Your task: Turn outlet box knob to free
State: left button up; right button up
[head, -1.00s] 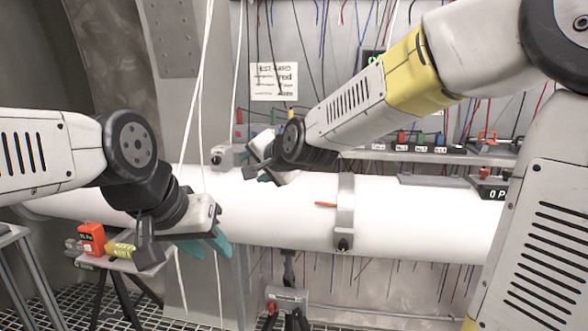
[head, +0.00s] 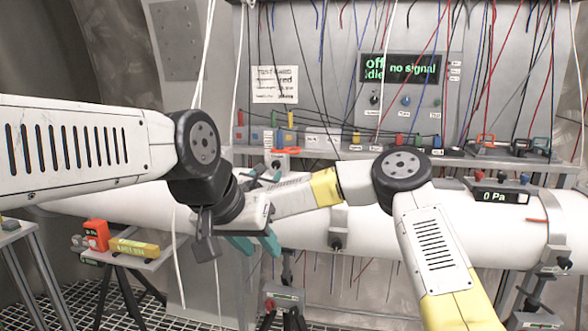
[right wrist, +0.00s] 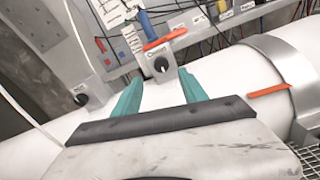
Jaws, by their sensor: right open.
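In the right wrist view a small grey box (right wrist: 152,53) with a black knob (right wrist: 161,64) and an orange-red lever (right wrist: 165,39) sits on the white pipe. A label above the knob seems to read "Clamped"; I cannot be sure this is the outlet box. My right gripper (right wrist: 160,80) is open, its teal fingers on either side of the knob's line, apparently short of it. In the head view my right gripper (head: 265,174) is near the pipe's back side, and the knob is not clear there. My left gripper (head: 254,243) is open and empty in front of the pipe.
A second box with a black knob (right wrist: 80,99) stands left in the wrist view. A display panel (head: 400,68) reads "no signal". A stand (head: 160,262) holds orange and yellow items.

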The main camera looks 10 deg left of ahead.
aim_at(275, 166)
jog(key=w, duration=0.7)
jog(key=shift+w+d, duration=0.25)
jog(key=shift+w, duration=0.15)
grip_shut()
